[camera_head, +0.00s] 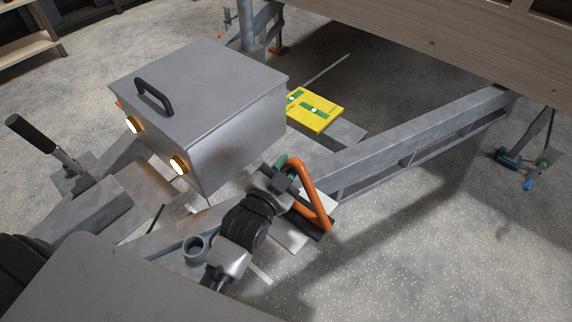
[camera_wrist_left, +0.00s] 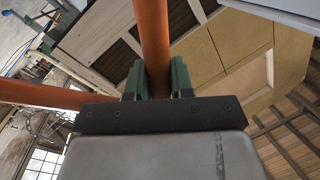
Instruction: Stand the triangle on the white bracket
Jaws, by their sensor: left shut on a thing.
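The triangle (camera_head: 312,193) is an orange tubular frame in the head view, near the middle. My left gripper (camera_head: 284,172), with green finger pads, is shut on one of its tubes. The left wrist view shows the orange triangle (camera_wrist_left: 153,40) between the green fingers of my left gripper (camera_wrist_left: 158,80). The triangle is raised and tilted over the trailer drawbar. A white flat piece, which looks like the white bracket (camera_head: 331,204), shows behind and beside the triangle, partly hidden by it. I cannot tell whether they touch. My right gripper is not in view.
A grey metal box (camera_head: 205,95) with a black handle and lit lamps stands left of the gripper. A yellow and green plate (camera_head: 314,110) lies behind it. A grey drawbar beam (camera_head: 415,128) runs to the right. Speckled floor (camera_head: 430,250) is free at front right.

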